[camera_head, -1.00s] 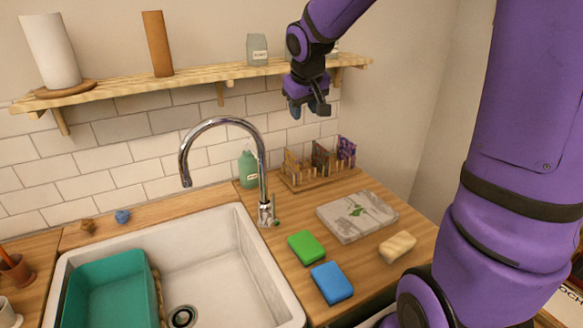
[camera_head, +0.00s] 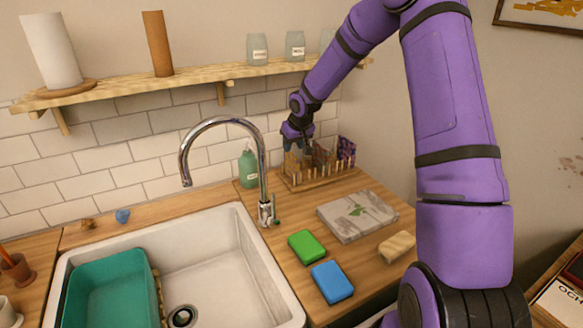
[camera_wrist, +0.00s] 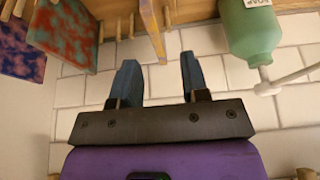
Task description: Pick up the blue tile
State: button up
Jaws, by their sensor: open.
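No plain blue tile is clear in the wooden rack (camera_head: 318,184). Its tiles look blotched: a purple one (camera_head: 346,148) at the right, a reddish one (camera_head: 322,156) in the middle, and one at the left partly hidden by my gripper (camera_head: 297,146). In the wrist view, a blue-purple tile (camera_wrist: 18,45) and a red-and-teal tile (camera_wrist: 65,35) hang at the left. A narrow, yellowish edge-on tile (camera_wrist: 152,30) lies ahead, between the lines of my open fingers (camera_wrist: 157,66). Nothing is clearly gripped. A blue sponge-like block (camera_head: 331,282) lies on the counter.
A green block (camera_head: 306,247), a marbled slab (camera_head: 350,228) and a tan block (camera_head: 396,245) lie on the counter. A green soap bottle (camera_head: 248,168) and the tall faucet (camera_head: 264,180) stand left of the rack. The shelf (camera_head: 190,83) with jars runs above.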

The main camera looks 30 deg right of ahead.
aim_at(292, 154)
jog(key=shift+x, duration=3.75)
jog(key=shift+d+f, duration=0.15)
grip_shut()
